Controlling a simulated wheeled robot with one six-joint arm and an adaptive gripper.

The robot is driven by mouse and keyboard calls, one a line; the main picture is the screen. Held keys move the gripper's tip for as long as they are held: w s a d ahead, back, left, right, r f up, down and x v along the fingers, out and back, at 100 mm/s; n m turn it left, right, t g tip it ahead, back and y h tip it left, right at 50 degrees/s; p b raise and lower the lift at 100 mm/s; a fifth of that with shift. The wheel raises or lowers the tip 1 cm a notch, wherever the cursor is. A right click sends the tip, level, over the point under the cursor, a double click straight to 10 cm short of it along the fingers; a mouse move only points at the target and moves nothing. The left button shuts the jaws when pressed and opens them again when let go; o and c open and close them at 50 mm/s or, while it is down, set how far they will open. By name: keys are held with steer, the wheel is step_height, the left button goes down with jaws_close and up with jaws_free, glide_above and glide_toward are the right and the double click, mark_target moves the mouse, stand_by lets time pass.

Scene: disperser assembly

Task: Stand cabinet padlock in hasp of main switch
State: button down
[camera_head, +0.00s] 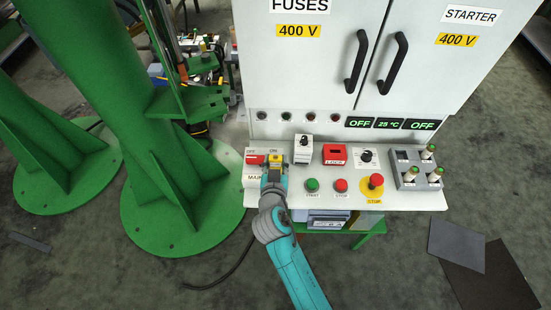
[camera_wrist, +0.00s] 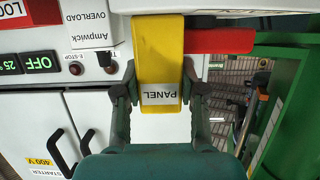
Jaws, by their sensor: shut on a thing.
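The cabinet padlock is a yellow block labelled PANEL (camera_wrist: 158,65). My gripper (camera_wrist: 160,95) is shut on it, with one finger on each side in the wrist view. In the head view my gripper (camera_head: 274,178) comes from below, and the yellow padlock (camera_head: 275,158) shows at its tip over the left end of the console. The main switch, with a red handle (camera_head: 254,159), is just left of the padlock. Its red part (camera_wrist: 222,41) shows right beside the padlock in the wrist view. The hasp cannot be made out, and whether the padlock touches it is unclear.
A white Ampwick overload box (camera_head: 303,149) stands close right of the padlock. Further right are a red LOCK box (camera_head: 334,155), a red emergency stop (camera_head: 376,181) and a grey fuse holder (camera_head: 415,170). A green column (camera_head: 150,100) rises left of the console.

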steer(key=c, duration=0.6)
jaws_free()
steer(key=shift+f, duration=0.1)
steer(key=shift+s, duration=0.1)
steer(key=v, duration=1.1)
steer(key=shift+s+r, duration=0.25)
steer(key=shift+s, duration=0.05)
steer(key=shift+f, duration=0.1)
